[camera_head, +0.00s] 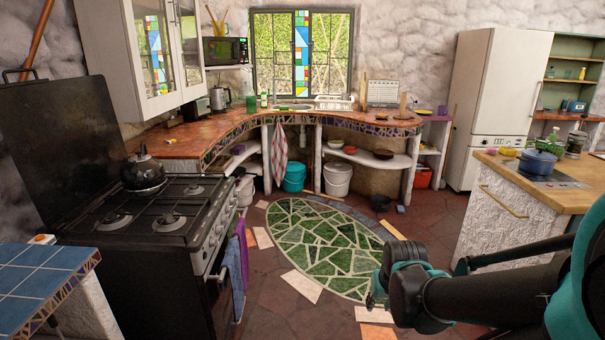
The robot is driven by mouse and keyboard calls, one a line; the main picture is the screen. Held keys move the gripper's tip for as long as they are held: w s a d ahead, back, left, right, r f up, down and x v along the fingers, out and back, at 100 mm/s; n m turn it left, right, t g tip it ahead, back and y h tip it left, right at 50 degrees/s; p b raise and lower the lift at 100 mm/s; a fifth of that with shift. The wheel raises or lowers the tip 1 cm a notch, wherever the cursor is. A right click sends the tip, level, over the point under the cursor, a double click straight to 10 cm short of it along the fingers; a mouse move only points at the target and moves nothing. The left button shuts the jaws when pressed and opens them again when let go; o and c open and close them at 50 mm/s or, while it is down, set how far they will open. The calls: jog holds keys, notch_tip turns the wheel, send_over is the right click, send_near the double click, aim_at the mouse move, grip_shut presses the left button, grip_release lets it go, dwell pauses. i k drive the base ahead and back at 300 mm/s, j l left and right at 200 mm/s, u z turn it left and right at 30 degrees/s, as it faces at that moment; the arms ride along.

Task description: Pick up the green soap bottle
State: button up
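A small green bottle with a pale label (264,100) stands on the curved counter, just left of the sink below the window. A wider green item (251,104) stands beside it on the left; at this size I cannot tell for sure which of the two is the soap bottle. My gripper (376,292) is at the lower right, above the floor near the right edge of the green oval mosaic. It is far from the counter and both green items. Its teal fingers are partly hidden by the dark wrist, and nothing shows held in it.
The curved counter (190,142) runs along the back, with a dish rack (334,103) right of the sink. A black stove (165,215) stands at left and an island (520,195) at right. The mosaic floor (325,245) between them is mostly open, with loose tiles around it.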

aim_at(263, 103)
jog(key=i, duration=2.55)
jog(key=i+l+u, duration=0.15)
jog(key=i, duration=1.1)
jog(key=i+j, duration=0.1)
jog(key=i, duration=0.4)
jog(key=i+j+z, duration=0.15)
jog(key=i, duration=0.35)
jog(key=i+j, duration=0.15)
jog(key=i, duration=0.4)
jog(key=z, duration=0.05)
